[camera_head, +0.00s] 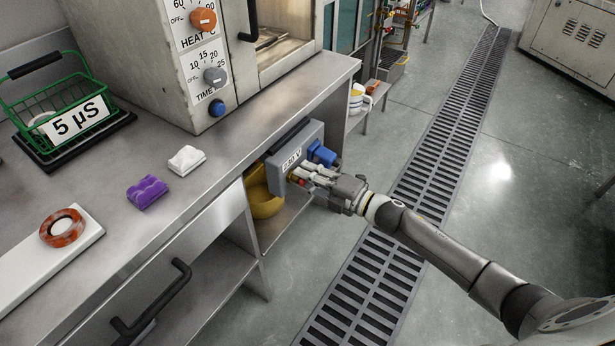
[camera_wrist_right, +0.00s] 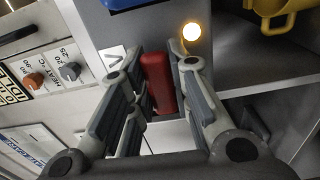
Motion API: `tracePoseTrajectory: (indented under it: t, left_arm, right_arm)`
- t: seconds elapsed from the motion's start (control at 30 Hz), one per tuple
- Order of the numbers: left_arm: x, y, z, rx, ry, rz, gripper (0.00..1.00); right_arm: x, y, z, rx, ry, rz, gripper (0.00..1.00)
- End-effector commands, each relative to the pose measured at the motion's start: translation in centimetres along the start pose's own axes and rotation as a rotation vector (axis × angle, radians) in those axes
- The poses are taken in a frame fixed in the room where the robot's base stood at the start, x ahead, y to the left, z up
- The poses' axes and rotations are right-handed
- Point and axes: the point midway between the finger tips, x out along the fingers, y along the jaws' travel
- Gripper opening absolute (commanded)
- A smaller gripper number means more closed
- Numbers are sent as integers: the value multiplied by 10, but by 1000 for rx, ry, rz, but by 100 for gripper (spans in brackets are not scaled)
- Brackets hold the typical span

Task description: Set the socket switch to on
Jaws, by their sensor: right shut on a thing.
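The grey socket box (camera_head: 314,139) with a "230 V" label is mounted at the end of the bench, below the worktop. My right gripper (camera_head: 303,176) reaches its front face from the right and covers part of it. In the right wrist view a red switch lever (camera_wrist_right: 158,84) stands between the two fingers of the right gripper (camera_wrist_right: 153,62), which is shut on it. A round lamp (camera_wrist_right: 191,32) next to the switch is lit. Part of the switch is hidden by the fingers. My left gripper is not in view.
A blue plug (camera_head: 322,154) sticks out of the box beside my gripper. A yellow container (camera_head: 264,203) stands on the shelf below. The oven (camera_head: 130,50), a green basket (camera_head: 60,110), and purple (camera_head: 147,192) and white (camera_head: 187,160) blocks stand on the bench. The floor right of it is clear.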

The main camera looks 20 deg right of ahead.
Motion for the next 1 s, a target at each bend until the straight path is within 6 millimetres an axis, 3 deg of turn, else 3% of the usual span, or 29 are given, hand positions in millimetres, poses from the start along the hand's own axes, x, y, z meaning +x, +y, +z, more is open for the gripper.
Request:
tracePoseTrajectory:
  t: [0.57, 0.6, 0.73, 1.0]
  left_arm:
    - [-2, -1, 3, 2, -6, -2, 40]
    - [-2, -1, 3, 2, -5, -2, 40]
    - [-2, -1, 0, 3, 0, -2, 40]
    - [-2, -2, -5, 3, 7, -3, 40]
  right_arm:
    - [0, -1, -1, -37, 2, -3, 0]
    - [0, -1, -1, -37, 2, -3, 21]
    - [0, -1, -1, -35, 1, -3, 38]
    - [0, 0, 0, -33, 1, -1, 41]
